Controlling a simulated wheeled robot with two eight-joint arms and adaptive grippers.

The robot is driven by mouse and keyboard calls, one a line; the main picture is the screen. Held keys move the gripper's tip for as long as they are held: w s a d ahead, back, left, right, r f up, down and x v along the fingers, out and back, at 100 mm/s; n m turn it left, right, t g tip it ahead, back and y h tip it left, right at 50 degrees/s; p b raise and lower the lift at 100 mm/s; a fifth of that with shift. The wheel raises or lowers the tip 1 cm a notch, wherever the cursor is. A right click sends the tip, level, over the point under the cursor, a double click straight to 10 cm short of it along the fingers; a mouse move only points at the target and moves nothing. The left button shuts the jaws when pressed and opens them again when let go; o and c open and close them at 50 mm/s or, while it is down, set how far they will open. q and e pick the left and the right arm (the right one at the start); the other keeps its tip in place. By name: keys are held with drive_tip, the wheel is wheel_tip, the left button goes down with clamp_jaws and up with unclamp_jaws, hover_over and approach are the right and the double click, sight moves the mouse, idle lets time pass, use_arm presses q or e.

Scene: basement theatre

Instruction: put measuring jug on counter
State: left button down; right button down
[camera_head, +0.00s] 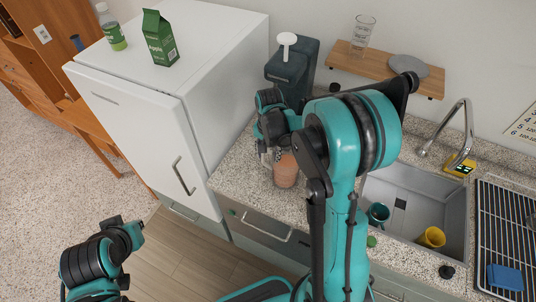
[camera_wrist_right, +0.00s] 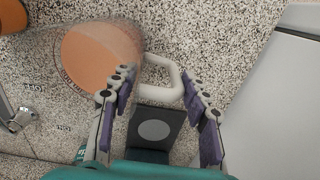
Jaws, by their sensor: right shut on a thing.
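The measuring jug (camera_head: 286,170) looks orange-brown with a clear upper part and stands about upright at the counter's left end, beside the white fridge. In the right wrist view the jug (camera_wrist_right: 100,58) shows its round orange inside, a clear rim and a pale loop handle (camera_wrist_right: 165,85). My right gripper (camera_head: 271,152) is shut on the jug by this handle, with its fingers on either side. I cannot tell whether the jug's base touches the speckled counter (camera_head: 235,165).
The white fridge (camera_head: 135,110) stands left of the counter. A dark coffee machine (camera_head: 290,68) is behind the jug. The sink (camera_head: 405,205) with a yellow cup (camera_head: 431,237) and a teal cup (camera_head: 378,214) is to the right. A wooden shelf (camera_head: 375,62) hangs above.

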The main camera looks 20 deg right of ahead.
drive_tip(key=shift+f, duration=0.15)
drive_tip(key=c, duration=0.8)
unclamp_jaws()
drive_tip(key=shift+o, duration=0.2)
